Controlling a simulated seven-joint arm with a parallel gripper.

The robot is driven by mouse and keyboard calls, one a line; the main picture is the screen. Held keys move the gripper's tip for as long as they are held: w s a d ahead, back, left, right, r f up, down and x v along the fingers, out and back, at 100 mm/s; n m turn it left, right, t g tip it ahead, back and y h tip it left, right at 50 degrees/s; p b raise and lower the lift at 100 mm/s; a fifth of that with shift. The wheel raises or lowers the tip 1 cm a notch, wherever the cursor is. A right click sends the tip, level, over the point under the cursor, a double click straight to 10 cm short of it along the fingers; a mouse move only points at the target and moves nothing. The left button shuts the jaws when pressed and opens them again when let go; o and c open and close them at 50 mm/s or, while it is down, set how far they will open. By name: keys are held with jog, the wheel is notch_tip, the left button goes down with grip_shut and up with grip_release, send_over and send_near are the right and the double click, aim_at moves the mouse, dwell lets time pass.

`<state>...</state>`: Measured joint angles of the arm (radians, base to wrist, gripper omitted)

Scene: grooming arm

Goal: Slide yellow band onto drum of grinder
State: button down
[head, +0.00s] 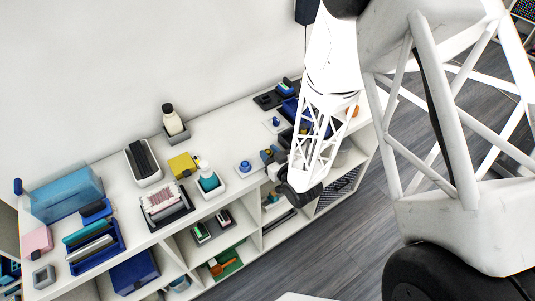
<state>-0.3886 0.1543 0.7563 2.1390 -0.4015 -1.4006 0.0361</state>
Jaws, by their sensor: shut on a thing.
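My gripper (269,156) is small and dark at the end of my white lattice arm, low over the right half of the white shelf top. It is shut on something. A tiny yellow patch shows at its fingertips, which looks like the yellow band, but it is too small to make out its shape. I cannot pick out the grinder or its drum with certainty. Dark and blue items lie close behind the gripper, partly hidden by my arm.
Left of my gripper stand a blue knobbed item (245,167), a teal-and-white bottle (207,178), a yellow block (181,165) and a tray of pink-white rolls (162,200). A blue tray (96,246) is far left. The white shelf top has narrow bare gaps.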

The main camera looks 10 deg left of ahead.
jog(key=shift+r, duration=0.15)
jog(key=shift+r, duration=0.35)
jog(key=shift+r, duration=0.35)
jog(key=shift+r, duration=0.4)
jog(key=shift+r, duration=0.7)
jog(key=shift+r, duration=0.35)
jog(key=shift+r, duration=0.15)
jog(key=shift+w, duration=0.1)
